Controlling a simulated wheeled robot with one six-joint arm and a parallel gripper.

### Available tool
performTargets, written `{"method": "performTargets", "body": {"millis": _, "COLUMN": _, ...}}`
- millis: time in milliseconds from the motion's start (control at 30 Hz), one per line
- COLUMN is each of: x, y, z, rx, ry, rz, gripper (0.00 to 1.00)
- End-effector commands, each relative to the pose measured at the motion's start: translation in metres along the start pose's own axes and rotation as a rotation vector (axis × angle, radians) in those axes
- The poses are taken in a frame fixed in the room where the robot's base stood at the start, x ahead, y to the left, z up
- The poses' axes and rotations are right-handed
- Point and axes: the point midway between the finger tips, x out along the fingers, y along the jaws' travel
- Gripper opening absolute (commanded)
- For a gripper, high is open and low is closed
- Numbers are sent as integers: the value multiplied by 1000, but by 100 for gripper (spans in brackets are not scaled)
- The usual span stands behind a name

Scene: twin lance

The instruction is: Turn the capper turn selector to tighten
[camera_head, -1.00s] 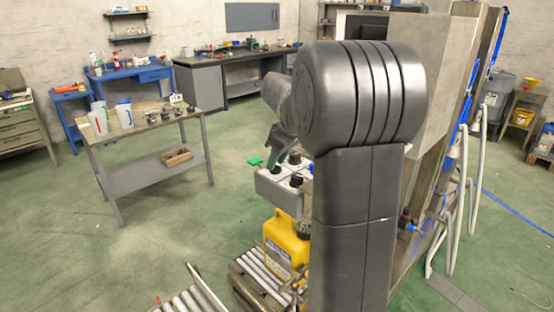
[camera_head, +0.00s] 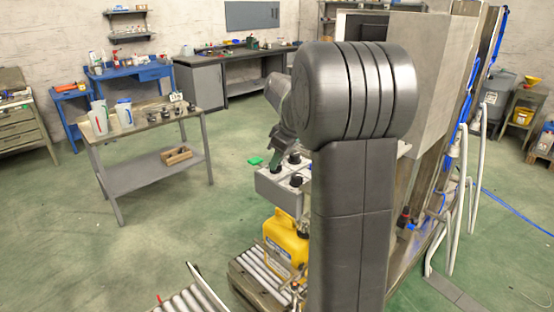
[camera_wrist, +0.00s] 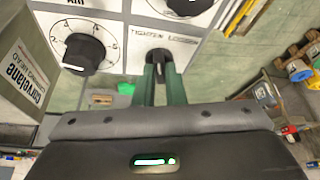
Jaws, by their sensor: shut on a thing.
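The capper turn selector is a small black knob (camera_wrist: 157,56) on a white panel face in the wrist view. The words TIGHTEN and LOOSEN (camera_wrist: 164,33) are printed above it, TIGHTEN on the left and LOOSEN on the right. My gripper (camera_wrist: 164,72) has its two green fingers shut on the knob, one on each side. A pale mark shows between the fingertips, but which word it points to I cannot tell. In the head view the grey control box (camera_head: 276,192) stands beside my arm, which hides part of it.
A larger numbered black dial (camera_wrist: 84,48) sits left of the selector, and another dial (camera_wrist: 188,4) is cut off at the top. A yellow jug (camera_head: 284,243) stands on the roller conveyor (camera_head: 262,285) below the box. A green button (camera_head: 255,161) sticks out at the box's left.

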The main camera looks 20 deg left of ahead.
Motion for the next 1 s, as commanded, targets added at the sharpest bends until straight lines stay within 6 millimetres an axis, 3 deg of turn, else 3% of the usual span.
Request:
{"method": "performTargets", "body": {"millis": 300, "x": -1, "y": 2, "z": 0, "rx": -196, "ry": 1, "rz": -80, "gripper": 0}}
{"method": "performTargets", "body": {"millis": 667, "x": 0, "y": 2, "z": 0, "rx": -213, "ry": 1, "rz": -86, "gripper": 0}}
{"method": "performTargets", "body": {"millis": 700, "x": 0, "y": 2, "z": 0, "rx": -212, "ry": 1, "rz": -86, "gripper": 18}}
{"method": "performTargets", "body": {"millis": 767, "x": 0, "y": 1, "z": 0, "rx": -212, "ry": 1, "rz": -86, "gripper": 30}}
{"method": "performTargets", "body": {"millis": 1000, "x": 0, "y": 1, "z": 0, "rx": -211, "ry": 1, "rz": -86, "gripper": 32}}
